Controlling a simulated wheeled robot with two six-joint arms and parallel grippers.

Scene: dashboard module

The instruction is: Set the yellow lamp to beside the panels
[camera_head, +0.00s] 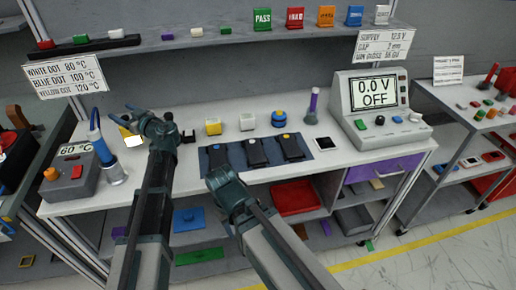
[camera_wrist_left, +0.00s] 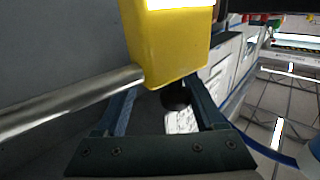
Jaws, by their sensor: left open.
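The yellow lamp (camera_head: 131,139) sits on the left part of the white bench, its face glowing white. In the left wrist view a yellow body with a bright white face (camera_wrist_left: 180,45), which looks like the lamp, fills the top middle, just beyond the fingers. My left gripper (camera_head: 128,113) is open beside the lamp, partly over it. I cannot tell whether they touch. Three dark panels (camera_head: 256,152) with coloured dots lie on a blue mat (camera_head: 236,156) at mid-bench. My right gripper (camera_head: 223,181) is in front of the mat; its fingers are not clear.
A grey 60° station (camera_head: 70,175) and a blue-handled tool in a metal stand (camera_head: 115,172) are left of the lamp. A grey meter (camera_head: 378,112) stands right.

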